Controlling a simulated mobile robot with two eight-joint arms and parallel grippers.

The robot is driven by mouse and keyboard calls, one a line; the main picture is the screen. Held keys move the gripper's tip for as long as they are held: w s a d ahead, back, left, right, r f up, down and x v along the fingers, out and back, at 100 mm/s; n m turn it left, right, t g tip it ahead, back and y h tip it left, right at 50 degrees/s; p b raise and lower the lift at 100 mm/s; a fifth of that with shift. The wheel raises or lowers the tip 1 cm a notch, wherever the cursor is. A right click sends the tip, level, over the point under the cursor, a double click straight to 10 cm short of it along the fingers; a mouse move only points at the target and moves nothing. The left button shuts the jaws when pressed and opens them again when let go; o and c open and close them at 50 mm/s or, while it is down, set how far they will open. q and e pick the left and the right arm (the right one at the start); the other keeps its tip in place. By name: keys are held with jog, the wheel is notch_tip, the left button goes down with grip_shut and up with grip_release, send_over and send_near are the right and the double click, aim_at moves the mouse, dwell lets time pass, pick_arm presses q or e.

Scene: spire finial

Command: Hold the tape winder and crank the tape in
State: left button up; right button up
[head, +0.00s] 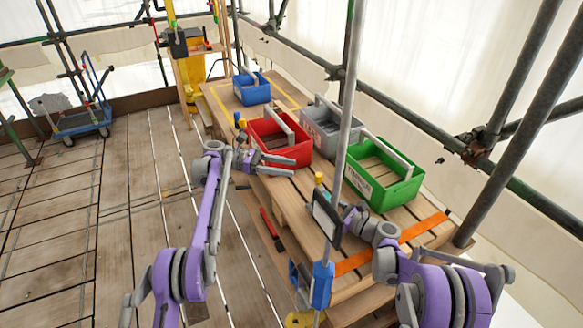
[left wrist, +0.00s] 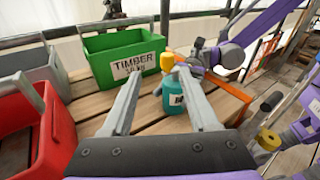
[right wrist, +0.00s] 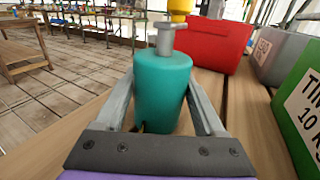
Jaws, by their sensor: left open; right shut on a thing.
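The tape winder has a teal body (right wrist: 163,92), a grey crank on top (right wrist: 165,40) and a yellow knob (right wrist: 180,8). It stands upright at the bench. My right gripper (right wrist: 163,110) is shut around the body, one finger on each side. In the head view the yellow knob (head: 319,178) shows beside the grey pole; the body is mostly hidden. My left gripper (head: 278,164) is open and empty, left of the knob.
An orange strip (head: 422,228) crosses the bench (head: 290,200); its link to the winder is unclear. Red (head: 270,150), grey (head: 313,128), green (head: 372,188) and blue (head: 252,94) crates stand behind.

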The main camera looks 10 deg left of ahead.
pick_arm(q)
jog(key=d+r+n+t+y, duration=0.1)
jog(key=d+r+n+y, duration=0.1)
jog(key=n+t+y, duration=0.5)
jog(key=n+y, duration=0.1)
jog(key=y, duration=0.2)
send_near(317, 175)
jog(key=x, duration=0.6)
jog(key=s+x, duration=0.1)
jog(key=x, duration=0.2)
jog(key=shift+d+f, duration=0.1)
jog(key=shift+f, duration=0.4)
jog(key=shift+w+m+g, duration=0.2)
jog(key=shift+m+g, duration=0.1)
jog(key=shift+m, duration=0.5)
jog(key=shift+w+m+g+h, duration=0.25)
jog(key=shift+m+g+h, duration=0.5)
jog(key=shift+m, duration=0.45)
jog(key=m+g, duration=0.2)
jog(key=m, duration=0.1)
jog(key=m+g, duration=0.1)
jog(key=shift+w+d+r+g+h, duration=0.1)
jog(key=shift+w+d+g+h, duration=0.15)
jog(key=shift+w+h, duration=0.1)
jog(key=shift+m+g, duration=0.5)
jog(key=shift+m, duration=0.4)
